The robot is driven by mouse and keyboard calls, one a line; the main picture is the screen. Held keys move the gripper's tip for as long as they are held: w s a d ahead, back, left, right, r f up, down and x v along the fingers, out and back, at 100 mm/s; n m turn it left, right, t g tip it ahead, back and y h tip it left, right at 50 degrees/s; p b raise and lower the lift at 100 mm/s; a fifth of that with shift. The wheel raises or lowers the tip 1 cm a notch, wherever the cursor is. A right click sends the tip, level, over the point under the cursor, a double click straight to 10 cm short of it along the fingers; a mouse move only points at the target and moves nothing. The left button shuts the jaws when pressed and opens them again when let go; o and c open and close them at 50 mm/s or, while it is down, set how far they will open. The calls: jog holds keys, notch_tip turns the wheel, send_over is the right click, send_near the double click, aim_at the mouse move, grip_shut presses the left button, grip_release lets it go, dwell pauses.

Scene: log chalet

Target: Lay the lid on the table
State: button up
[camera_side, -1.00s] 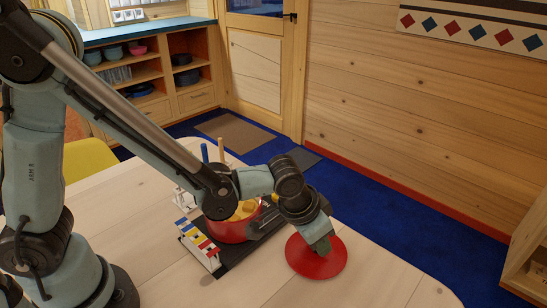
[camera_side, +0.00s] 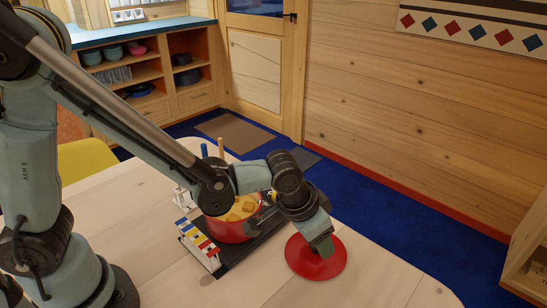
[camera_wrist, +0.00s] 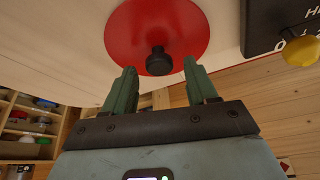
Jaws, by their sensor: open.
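The red lid (camera_side: 316,262) lies flat on the table (camera_side: 380,285) in the side view, right of the pot. In the wrist view the lid (camera_wrist: 190,30) shows its black knob (camera_wrist: 158,62) upward, just beyond my fingertips. My gripper (camera_side: 323,252) is just over the lid. In the wrist view my gripper (camera_wrist: 160,80) is open, its two green fingers apart and the knob between and past their tips, with nothing held. The red pot (camera_side: 235,226) stands uncovered with yellow chunks in it, partly hidden by my arm.
The pot stands on a black stove (camera_side: 245,250). A rack with coloured strips (camera_side: 197,244) stands at its left front. A yellow chair (camera_side: 88,160) is behind the table. The table is clear right and in front of the lid.

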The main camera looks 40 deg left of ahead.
jog(key=v, duration=1.1)
jog(key=s+a+n+t+y, duration=0.1)
jog(key=s+a+n+t, duration=0.1)
jog(key=a, duration=1.5)
jog(key=shift+s+a+r+n+t, duration=0.25)
jog(key=shift+s+n+t, duration=0.15)
jog(key=shift+s+n, duration=0.6)
